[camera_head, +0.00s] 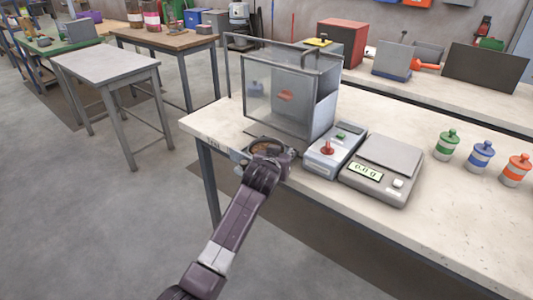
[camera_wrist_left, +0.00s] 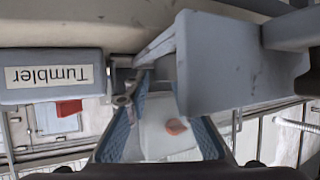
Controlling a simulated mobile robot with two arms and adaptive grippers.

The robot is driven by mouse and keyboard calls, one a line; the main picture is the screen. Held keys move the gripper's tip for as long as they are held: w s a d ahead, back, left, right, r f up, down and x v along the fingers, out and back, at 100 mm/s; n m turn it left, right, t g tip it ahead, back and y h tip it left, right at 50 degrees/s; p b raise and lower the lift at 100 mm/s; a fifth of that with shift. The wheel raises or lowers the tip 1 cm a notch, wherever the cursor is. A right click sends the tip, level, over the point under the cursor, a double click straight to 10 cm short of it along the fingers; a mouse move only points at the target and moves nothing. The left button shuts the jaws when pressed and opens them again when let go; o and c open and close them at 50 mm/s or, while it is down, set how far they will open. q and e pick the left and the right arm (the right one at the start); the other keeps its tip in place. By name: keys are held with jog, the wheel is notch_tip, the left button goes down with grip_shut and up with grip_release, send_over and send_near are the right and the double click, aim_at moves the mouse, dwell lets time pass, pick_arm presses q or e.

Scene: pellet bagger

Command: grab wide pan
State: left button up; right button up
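My left gripper (camera_head: 268,152) is at the near left edge of the long bench, just in front of a clear-walled box (camera_head: 262,98). A round dark-rimmed shape with a brownish inside shows at the gripper; I cannot tell whether it is a pan or part of the gripper. The fingers are too small and covered to tell open from shut. A scale (camera_head: 368,172) with a wide flat grey top stands to the right of the gripper. In the left wrist view, a part labelled "Tumbler" (camera_wrist_left: 50,76) appears upside down. My right gripper is not in view.
A grey control box (camera_head: 333,150) with a red knob stands between the clear box and the scale. Green (camera_head: 446,144), blue (camera_head: 480,156) and orange (camera_head: 515,170) jars stand at the right. The bench front is clear right of the scale. A grey table (camera_head: 105,66) stands at the left.

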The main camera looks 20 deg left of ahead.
pick_arm(q)
jog(key=shift+w, duration=0.15)
jog(key=shift+c, duration=0.5)
grip_shut()
